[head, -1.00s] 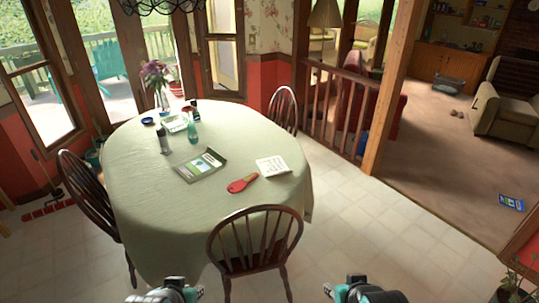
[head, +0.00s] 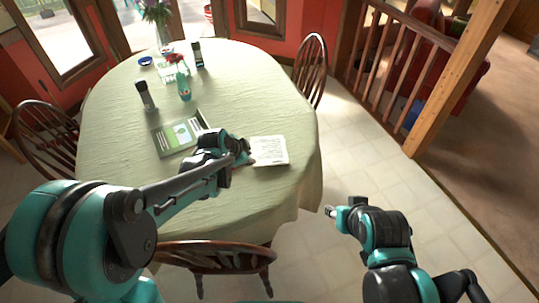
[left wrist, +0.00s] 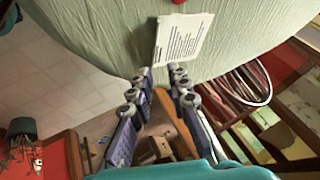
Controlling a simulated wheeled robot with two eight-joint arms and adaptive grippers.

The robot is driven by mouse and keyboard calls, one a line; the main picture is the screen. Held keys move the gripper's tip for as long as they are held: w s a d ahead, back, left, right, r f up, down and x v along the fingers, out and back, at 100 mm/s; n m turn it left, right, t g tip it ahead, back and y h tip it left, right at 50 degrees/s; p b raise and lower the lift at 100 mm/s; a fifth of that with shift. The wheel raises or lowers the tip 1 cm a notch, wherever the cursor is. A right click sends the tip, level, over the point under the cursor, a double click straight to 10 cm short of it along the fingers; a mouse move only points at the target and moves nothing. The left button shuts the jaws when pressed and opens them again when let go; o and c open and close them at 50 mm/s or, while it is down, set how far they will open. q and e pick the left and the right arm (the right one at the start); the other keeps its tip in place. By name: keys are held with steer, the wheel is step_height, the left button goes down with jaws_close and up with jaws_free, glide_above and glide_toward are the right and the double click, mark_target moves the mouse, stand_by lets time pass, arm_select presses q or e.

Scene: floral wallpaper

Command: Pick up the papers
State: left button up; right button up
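The papers (head: 270,151) lie flat on the table as a white sheet with printed lines. They also show in the left wrist view (left wrist: 183,40), just beyond my fingertips. My left gripper (head: 246,152) reaches over the table at the papers' left edge in the head view. In the left wrist view its two fingers (left wrist: 161,74) are apart with nothing seen held between them. Whether they touch the sheet I cannot tell. My right gripper (head: 331,211) is off the table's right side over the floor; its finger opening is unclear.
The round table (head: 110,130) has a pale green cloth. A dark-framed booklet (head: 163,141), bottles (head: 184,87) and a flower vase (head: 163,35) stand or lie left and behind. A wooden chair (head: 215,256) is at the near edge, another (head: 311,68) at right.

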mark_target(267, 170)
arm_select(q)
steer(key=w+d+f+m, duration=0.1)
steer(key=w+f, duration=0.1)
steer(key=f, duration=0.1)
steer(key=w+d+f+m+b, duration=0.1)
steer(key=w+d+f+m, duration=0.1)
steer(key=f, duration=0.2)
steer(key=w+d+f+m+h, duration=0.1)
steer(key=w+f, duration=0.1)
steer(key=f, duration=0.2)
steer(key=shift+w+d+b, duration=0.1)
steer(key=shift+d+b, duration=0.2)
steer(key=b+x, duration=0.2)
steer(key=x, duration=0.3)
steer(key=shift+w+f, duration=0.1)
steer(key=shift+f, duration=0.25)
steer(key=shift+r, duration=0.15)
steer(key=shift+c, duration=0.3)
jaws_close()
